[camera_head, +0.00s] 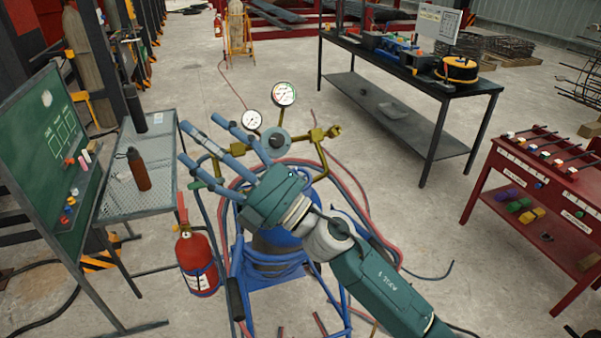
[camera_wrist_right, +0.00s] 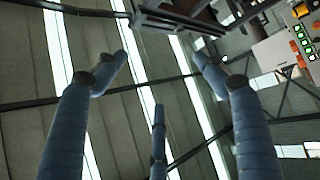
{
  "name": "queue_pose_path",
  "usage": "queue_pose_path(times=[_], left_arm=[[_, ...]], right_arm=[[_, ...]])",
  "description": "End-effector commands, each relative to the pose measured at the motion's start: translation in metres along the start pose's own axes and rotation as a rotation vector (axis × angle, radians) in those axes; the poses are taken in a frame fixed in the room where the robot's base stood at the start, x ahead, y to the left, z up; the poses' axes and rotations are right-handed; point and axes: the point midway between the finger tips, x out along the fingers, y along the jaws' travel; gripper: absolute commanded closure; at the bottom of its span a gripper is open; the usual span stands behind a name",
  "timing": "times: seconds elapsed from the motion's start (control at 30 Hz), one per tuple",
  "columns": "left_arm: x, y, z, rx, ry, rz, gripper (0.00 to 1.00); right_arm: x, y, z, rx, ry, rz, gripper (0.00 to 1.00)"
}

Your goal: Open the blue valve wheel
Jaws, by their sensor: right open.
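My right gripper (camera_head: 204,140) has blue fingers on a teal palm and is open, with its fingers spread toward the upper left. It hangs in front of the blue gas bottle cart (camera_head: 284,272) and covers part of it. A brass regulator (camera_head: 276,141) with two round gauges (camera_head: 284,94) shows just behind and above the palm. My left gripper is not in view.
A red fire extinguisher (camera_head: 197,258) stands left of the cart. A mesh table (camera_head: 165,180) with a brown bottle (camera_head: 138,169) and a green board (camera_head: 45,150) are at the left. A black workbench (camera_head: 410,75) and a red rack (camera_head: 535,190) are at the right. Hoses lie around the cart.

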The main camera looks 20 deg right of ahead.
Motion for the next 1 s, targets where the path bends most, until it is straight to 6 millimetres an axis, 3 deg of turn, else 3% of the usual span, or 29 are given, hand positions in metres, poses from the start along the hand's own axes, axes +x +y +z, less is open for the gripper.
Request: queue_pose_path(times=[0.03, 0.1, 0.17, 0.27, 0.37, 0.47, 0.5, 0.6, 0.7, 0.8, 1.0], left_arm=[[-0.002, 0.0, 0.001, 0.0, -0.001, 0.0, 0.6], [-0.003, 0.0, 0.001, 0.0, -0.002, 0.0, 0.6], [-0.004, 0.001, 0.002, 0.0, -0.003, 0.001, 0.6], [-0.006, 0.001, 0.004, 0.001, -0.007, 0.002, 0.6], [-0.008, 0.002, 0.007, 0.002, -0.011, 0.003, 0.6], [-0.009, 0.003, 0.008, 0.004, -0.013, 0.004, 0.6], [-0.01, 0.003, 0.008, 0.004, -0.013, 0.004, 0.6], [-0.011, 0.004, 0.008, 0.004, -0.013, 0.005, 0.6], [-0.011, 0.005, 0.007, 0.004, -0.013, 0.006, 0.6], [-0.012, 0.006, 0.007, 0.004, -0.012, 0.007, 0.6], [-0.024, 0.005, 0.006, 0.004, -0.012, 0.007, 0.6]], right_arm=[[0.017, -0.006, -0.028, -0.104, 0.136, -0.08, 0.29], [0.024, -0.031, -0.058, -0.241, 0.307, -0.23, 0.29], [0.021, -0.056, -0.068, -0.358, 0.423, -0.384, 0.29], [0.001, -0.091, -0.05, -0.549, 0.542, -0.682, 0.29], [-0.031, -0.102, 0.004, -0.719, 0.553, -1.013, 0.29], [-0.066, -0.079, 0.069, -0.841, 0.463, -1.324, 0.29], [-0.079, -0.063, 0.092, -0.875, 0.408, -1.431, 0.29], [-0.109, -0.019, 0.135, -0.922, 0.259, -1.645, 0.29], [-0.129, 0.018, 0.159, -0.938, 0.136, -1.778, 0.29], [-0.141, 0.037, 0.169, -0.939, 0.067, -1.844, 0.29], [-0.148, 0.028, 0.182, -0.933, 0.047, -1.867, 0.29]])
